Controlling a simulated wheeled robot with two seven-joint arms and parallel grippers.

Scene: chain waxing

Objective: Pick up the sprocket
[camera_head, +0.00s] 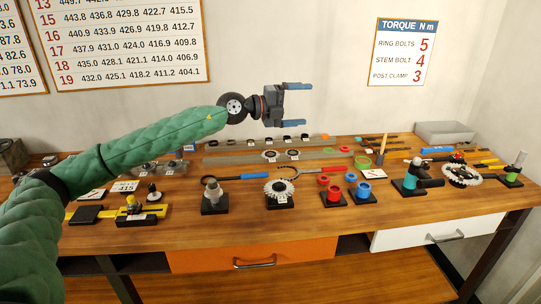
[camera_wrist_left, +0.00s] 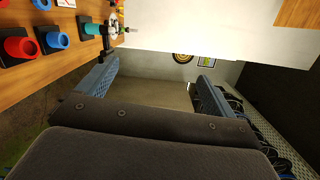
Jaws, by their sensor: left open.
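A silver toothed sprocket (camera_head: 279,188) stands on a small black base on the wooden bench, near the middle front in the head view. My left gripper (camera_head: 303,104) is open and empty, high above the bench and behind the sprocket in the picture, with its fingers pointing right. Its two blue fingers stand wide apart in the left wrist view (camera_wrist_left: 152,88), with nothing between them. I cannot make out the sprocket in the left wrist view. A larger dark chainring with a light toothed rim (camera_head: 462,175) lies at the bench's right. My right gripper is not in view.
A grey post (camera_head: 214,196) stands left of the sprocket. Red cups (camera_head: 334,194) and blue cups (camera_head: 363,189) stand to its right. A blue-handled tool (camera_head: 241,177) lies behind it. A teal item (camera_head: 411,179) stands farther right. The air around the gripper looks clear.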

